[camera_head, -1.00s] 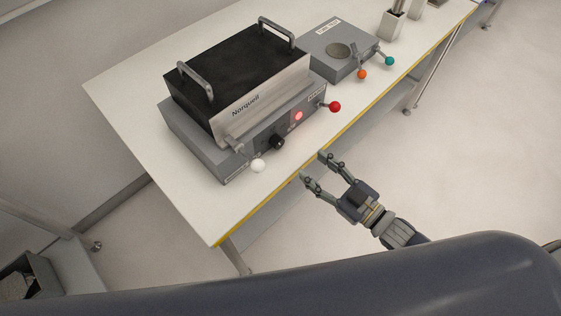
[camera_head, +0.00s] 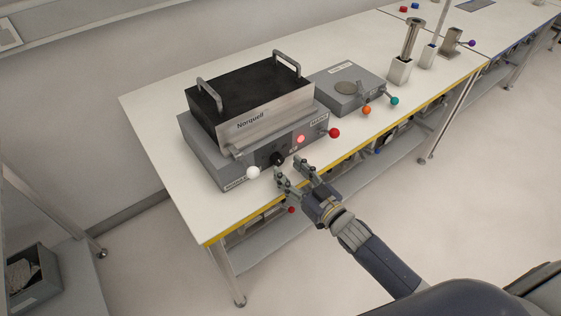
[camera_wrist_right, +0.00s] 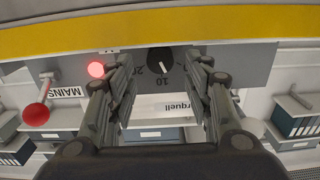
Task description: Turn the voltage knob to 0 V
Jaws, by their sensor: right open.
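The voltage knob (camera_head: 277,158) is a small black dial on the front of the grey Norquell unit (camera_head: 206,158). In the right wrist view the knob (camera_wrist_right: 167,58) shows a white pointer mark, with numbers including 10 and 20 printed around it; the pointer's exact reading is hard to tell. My right gripper (camera_head: 289,167) is open and empty just in front of the knob. In the wrist view its fingers (camera_wrist_right: 161,66) stand to either side of the knob, which shows between them. I cannot tell whether they touch it. My left gripper is not in view.
A glowing red light (camera_head: 300,139) and a red-ball lever (camera_head: 334,132) sit beside the knob. A white-ball lever (camera_head: 253,172) is on its other side. A grey box (camera_head: 330,82) with orange and teal levers stands farther right. The table's yellow front edge (camera_head: 232,230) is close below.

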